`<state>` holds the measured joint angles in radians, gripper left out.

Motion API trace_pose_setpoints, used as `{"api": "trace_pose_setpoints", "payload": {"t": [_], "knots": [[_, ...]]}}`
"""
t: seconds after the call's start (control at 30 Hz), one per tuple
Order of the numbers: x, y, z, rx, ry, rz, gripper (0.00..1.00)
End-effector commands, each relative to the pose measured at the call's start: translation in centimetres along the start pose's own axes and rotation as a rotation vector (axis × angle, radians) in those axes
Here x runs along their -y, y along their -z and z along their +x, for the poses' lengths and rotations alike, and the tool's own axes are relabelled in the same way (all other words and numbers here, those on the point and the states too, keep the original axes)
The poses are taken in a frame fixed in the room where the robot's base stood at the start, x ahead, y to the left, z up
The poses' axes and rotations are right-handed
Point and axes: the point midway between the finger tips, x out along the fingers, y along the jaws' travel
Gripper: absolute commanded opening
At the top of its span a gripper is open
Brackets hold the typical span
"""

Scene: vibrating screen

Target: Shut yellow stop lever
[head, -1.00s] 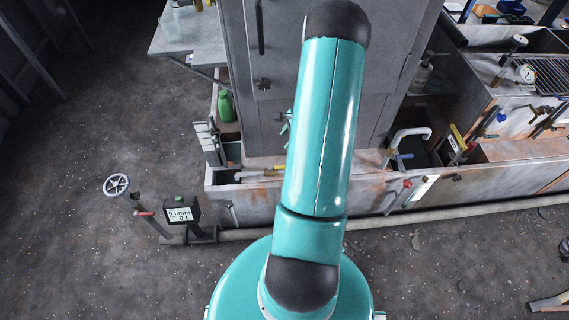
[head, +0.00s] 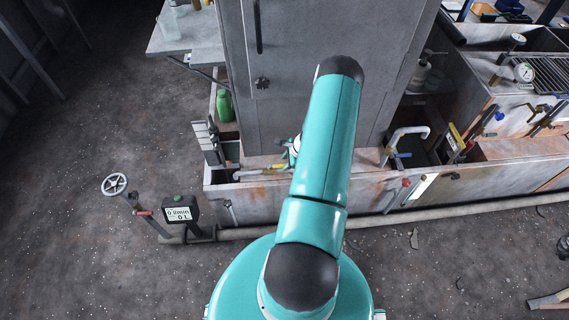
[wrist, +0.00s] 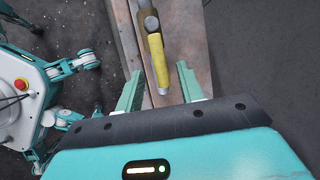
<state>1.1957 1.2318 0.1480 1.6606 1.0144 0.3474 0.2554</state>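The yellow lever (wrist: 157,58) is in the wrist view, joined to a brass-brown valve body (wrist: 148,22). Its handle lies roughly lengthwise along a rusty ledge. My gripper (wrist: 160,70) is open, with one teal finger on each side of the handle's free end. I see no clear contact, and the height gap is hard to judge. In the head view the yellow lever (head: 278,167) shows small at the front edge of the machine, just left of my arm. My arm hides most of my gripper there.
A tall grey cabinet (head: 290,60) stands behind the ledge. A flow meter (head: 180,214) and a handwheel (head: 114,184) stand at left. The floor at left is open.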

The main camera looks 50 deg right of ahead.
Motion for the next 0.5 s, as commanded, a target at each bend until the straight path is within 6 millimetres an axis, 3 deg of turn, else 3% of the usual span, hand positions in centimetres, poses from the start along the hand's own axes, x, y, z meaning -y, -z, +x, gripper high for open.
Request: {"api": "trace_pose_setpoints", "payload": {"t": [0.2,0.47,0.5], "knots": [[0.0,0.0,1.9,0.0,0.0,-0.001,0.38],[0.0,0.0,2.0,0.0,0.0,-0.001,0.38],[0.0,0.0,2.0,0.0,0.0,-0.001,0.32]]}}
